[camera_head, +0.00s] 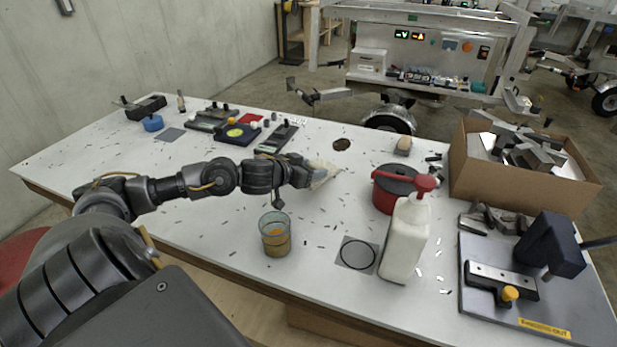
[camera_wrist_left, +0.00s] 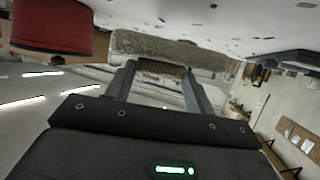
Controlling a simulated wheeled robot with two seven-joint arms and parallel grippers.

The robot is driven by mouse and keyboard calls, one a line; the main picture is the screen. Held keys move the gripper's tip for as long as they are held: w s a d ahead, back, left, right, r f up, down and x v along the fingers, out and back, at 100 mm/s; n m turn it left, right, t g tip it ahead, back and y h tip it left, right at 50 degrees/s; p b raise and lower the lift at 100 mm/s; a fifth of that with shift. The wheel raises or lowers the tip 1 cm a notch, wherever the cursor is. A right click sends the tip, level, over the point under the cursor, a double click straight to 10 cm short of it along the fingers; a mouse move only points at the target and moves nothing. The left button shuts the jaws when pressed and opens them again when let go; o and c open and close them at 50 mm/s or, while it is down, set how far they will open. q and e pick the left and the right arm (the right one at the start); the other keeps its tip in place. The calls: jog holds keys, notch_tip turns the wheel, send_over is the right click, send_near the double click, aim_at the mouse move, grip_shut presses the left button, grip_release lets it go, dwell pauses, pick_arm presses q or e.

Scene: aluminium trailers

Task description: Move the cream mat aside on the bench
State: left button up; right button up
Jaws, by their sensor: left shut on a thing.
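The cream mat (camera_head: 324,174) shows in the head view as a pale piece at the fingertips of my left gripper (camera_head: 309,171), near the middle of the white bench. Part of it is hidden behind the gripper. In the left wrist view, a pale speckled piece that looks like the mat (camera_wrist_left: 170,46) spans the ends of the two fingers of my left gripper (camera_wrist_left: 158,72). The gripper is shut on it. I cannot tell whether the mat touches the bench. My right gripper is not in view.
A red pot (camera_head: 390,192), white pump bottle (camera_head: 405,240) and glass of amber liquid (camera_head: 275,238) stand close by on the bench (camera_head: 190,225). A cardboard box (camera_head: 520,190) of metal parts is at right. Small shavings are scattered; the left front is mostly clear.

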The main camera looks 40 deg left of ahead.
pick_arm(q)
jog(key=f, duration=0.3)
jog(key=shift+w+a+f, duration=0.1)
jog(key=shift+w+a, duration=0.05)
jog(key=shift+w, duration=0.05)
jog(key=shift+f, duration=0.15)
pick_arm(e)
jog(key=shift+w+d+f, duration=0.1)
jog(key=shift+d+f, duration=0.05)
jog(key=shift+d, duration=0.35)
pick_arm(q)
jog(key=shift+f, duration=0.1)
